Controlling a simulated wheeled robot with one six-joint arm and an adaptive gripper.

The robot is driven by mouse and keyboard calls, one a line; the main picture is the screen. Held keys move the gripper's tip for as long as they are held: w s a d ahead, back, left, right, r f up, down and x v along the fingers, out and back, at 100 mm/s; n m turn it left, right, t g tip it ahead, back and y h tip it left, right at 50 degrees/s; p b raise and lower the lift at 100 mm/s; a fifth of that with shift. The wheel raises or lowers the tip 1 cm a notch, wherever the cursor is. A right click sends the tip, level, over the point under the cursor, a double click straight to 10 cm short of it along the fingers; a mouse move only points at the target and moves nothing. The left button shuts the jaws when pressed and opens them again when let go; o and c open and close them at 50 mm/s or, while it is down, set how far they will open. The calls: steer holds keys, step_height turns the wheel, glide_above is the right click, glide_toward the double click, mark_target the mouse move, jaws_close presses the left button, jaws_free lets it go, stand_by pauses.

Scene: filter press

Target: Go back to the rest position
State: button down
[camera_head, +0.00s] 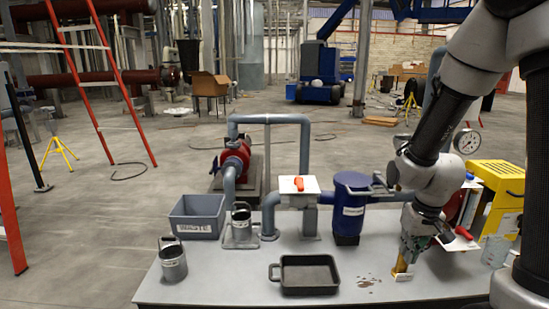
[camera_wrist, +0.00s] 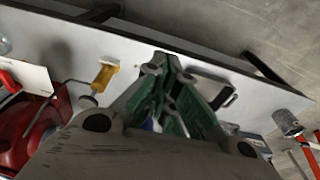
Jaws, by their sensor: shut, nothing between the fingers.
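My gripper (camera_head: 409,258) hangs from my arm at the right of the head view, low over the front right of the grey bench. In the wrist view my gripper's green-padded fingers (camera_wrist: 168,80) are together with nothing between them. A small yellow object (camera_head: 401,267) is on the bench just below the gripper in the head view. It also shows in the wrist view (camera_wrist: 104,76), off to the left of the fingers and apart from them. The gripper hides part of the bench behind it.
A yellow machine (camera_head: 497,195) and a gauge (camera_head: 467,141) stand at right.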

steer(key=s+r+t, duration=0.1)
steer(key=s+r, duration=0.6)
steer(key=r, duration=0.3)
steer(key=s+d+r+t, duration=0.1)
steer(key=s+r, duration=0.7)
steer(key=r, duration=0.3)
steer(key=shift+r+t, duration=0.3)
steer(key=shift+t, duration=0.1)
steer(key=c, duration=2.2)
jaws_free()
steer(key=shift+d, duration=0.1)
